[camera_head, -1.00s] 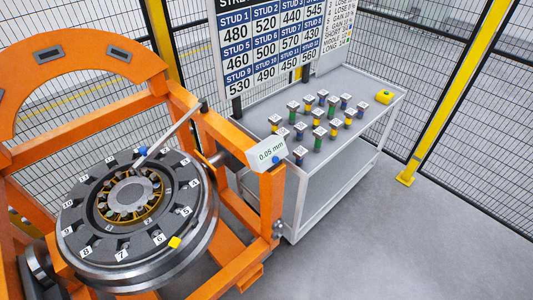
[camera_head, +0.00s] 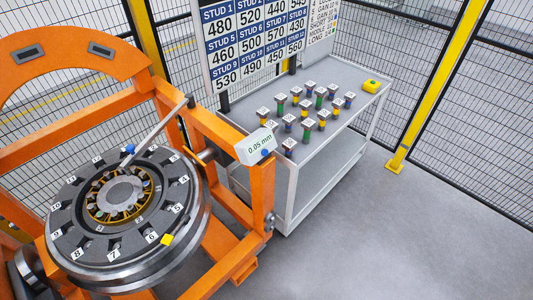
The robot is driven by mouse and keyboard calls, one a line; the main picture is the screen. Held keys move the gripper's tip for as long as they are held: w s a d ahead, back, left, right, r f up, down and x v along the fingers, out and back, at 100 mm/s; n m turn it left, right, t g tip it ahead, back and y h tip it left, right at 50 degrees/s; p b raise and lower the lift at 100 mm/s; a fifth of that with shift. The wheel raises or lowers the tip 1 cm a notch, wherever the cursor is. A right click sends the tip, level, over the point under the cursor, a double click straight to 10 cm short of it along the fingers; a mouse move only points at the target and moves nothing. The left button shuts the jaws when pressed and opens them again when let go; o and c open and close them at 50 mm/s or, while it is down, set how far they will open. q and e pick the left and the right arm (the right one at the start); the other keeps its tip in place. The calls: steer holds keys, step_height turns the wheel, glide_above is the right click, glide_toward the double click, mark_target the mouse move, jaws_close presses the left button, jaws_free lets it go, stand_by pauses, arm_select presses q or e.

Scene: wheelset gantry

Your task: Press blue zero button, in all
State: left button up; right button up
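A white display box (camera_head: 256,146) reading "0.05 mm" is mounted at the top corner of the orange gantry frame. A small blue round button (camera_head: 265,153) sits at the lower right of its face. Another small blue round part (camera_head: 130,149) is on the silver rod above the dark wheel disc (camera_head: 120,215), which has numbered tags around its rim. Neither of my grippers is in the view, and nothing touches the display box or its button.
The orange gantry frame (camera_head: 262,195) surrounds the wheel. A stud-number board (camera_head: 255,40) stands behind. Grey floor at right is free, bounded by mesh fencing.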

jaws_close()
stand_by(1.0)
